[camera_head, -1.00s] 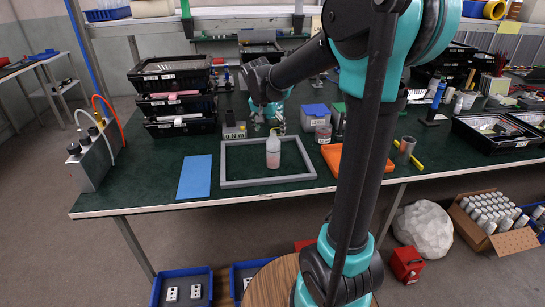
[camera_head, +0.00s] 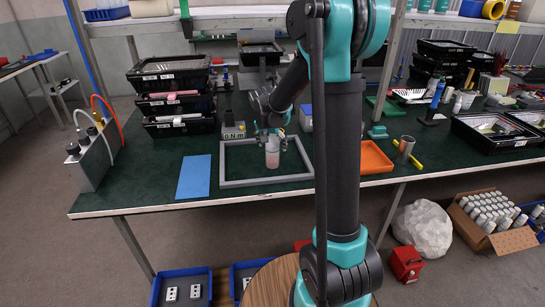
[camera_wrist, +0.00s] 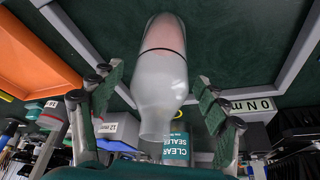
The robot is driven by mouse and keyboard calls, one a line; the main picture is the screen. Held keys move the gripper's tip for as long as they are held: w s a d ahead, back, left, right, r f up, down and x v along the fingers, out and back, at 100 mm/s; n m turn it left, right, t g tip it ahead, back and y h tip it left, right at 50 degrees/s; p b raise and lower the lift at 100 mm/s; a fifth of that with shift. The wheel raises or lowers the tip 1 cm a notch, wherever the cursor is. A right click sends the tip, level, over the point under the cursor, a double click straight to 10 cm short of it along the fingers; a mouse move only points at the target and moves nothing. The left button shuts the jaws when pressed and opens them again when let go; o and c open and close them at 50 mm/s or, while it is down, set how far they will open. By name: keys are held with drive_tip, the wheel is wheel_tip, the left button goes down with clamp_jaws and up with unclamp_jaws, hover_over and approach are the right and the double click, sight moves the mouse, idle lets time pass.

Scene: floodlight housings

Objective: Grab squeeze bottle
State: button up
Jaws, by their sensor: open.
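The squeeze bottle (camera_head: 272,155) stands upright inside a grey rectangular frame (camera_head: 230,184) on the green bench. It is translucent, with pinkish contents in its lower part. In the wrist view the bottle (camera_wrist: 160,75) lies between the two fingers of my open gripper (camera_wrist: 158,108), with a gap on each side. In the head view my gripper (camera_head: 272,133) is at the bottle's upper part, reaching in from behind it. The bottle's top is partly hidden there.
A blue sheet (camera_head: 194,177) lies left of the frame. Stacked black bins (camera_head: 178,100) stand behind it. An orange tray (camera_head: 374,157) and a metal cylinder (camera_head: 406,145) are to the right. A torque-marked box (camera_head: 233,131) stands behind the frame.

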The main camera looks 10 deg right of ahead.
clamp_jaws()
idle(0.5)
drive_tip(key=shift+r, duration=0.1)
